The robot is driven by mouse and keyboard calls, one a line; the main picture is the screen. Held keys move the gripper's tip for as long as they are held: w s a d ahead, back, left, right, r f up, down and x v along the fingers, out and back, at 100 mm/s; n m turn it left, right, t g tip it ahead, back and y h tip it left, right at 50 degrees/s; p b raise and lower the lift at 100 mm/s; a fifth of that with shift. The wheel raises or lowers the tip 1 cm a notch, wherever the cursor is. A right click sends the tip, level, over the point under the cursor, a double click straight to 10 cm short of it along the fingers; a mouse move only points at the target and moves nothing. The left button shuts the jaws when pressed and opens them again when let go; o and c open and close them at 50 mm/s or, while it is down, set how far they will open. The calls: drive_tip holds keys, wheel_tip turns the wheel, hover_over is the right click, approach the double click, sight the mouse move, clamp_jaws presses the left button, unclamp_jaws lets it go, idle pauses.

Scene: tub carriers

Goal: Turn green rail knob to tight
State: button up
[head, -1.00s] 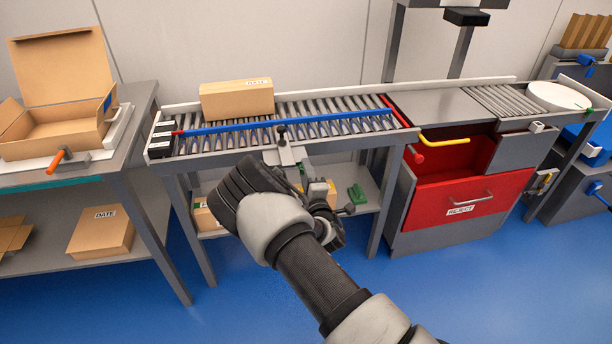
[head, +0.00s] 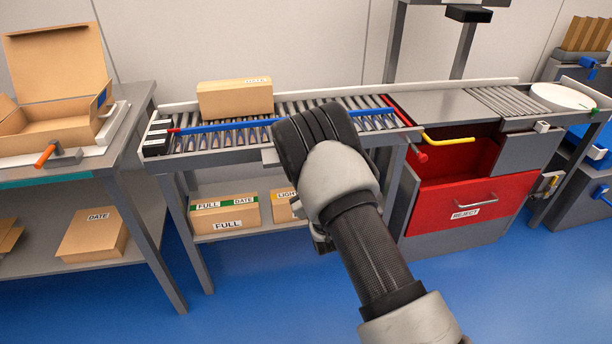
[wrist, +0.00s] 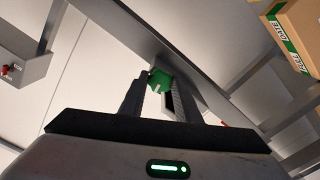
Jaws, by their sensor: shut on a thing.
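The green knob (wrist: 160,80) shows in the wrist view between the two fingertips of my gripper (wrist: 157,95). My gripper is shut on it, and a pale mark shows on the knob's face. In the head view my arm and wrist hide the knob and my fingers, in front of the roller conveyor's front side. The blue guide rail (head: 225,127) runs along the conveyor above the rollers. I cannot read whether the knob stands at tight or loose.
A closed carton (head: 235,100) sits on the conveyor behind the blue rail. An open red REJECT drawer (head: 470,205) is to the right, with a yellow bar (head: 448,140) above. An open carton (head: 60,120) is on the left bench.

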drive_tip(key=shift+f+m+b, duration=0.1)
drive_tip(key=shift+m+b, duration=0.6)
drive_tip(key=shift+m, duration=0.5)
drive_tip(key=o, duration=1)
drive_tip(key=shift+o, duration=0.2)
drive_tip(key=p+v, duration=0.2)
drive_tip(key=v, duration=1.5)
drive_tip(key=shift+s, duration=0.25)
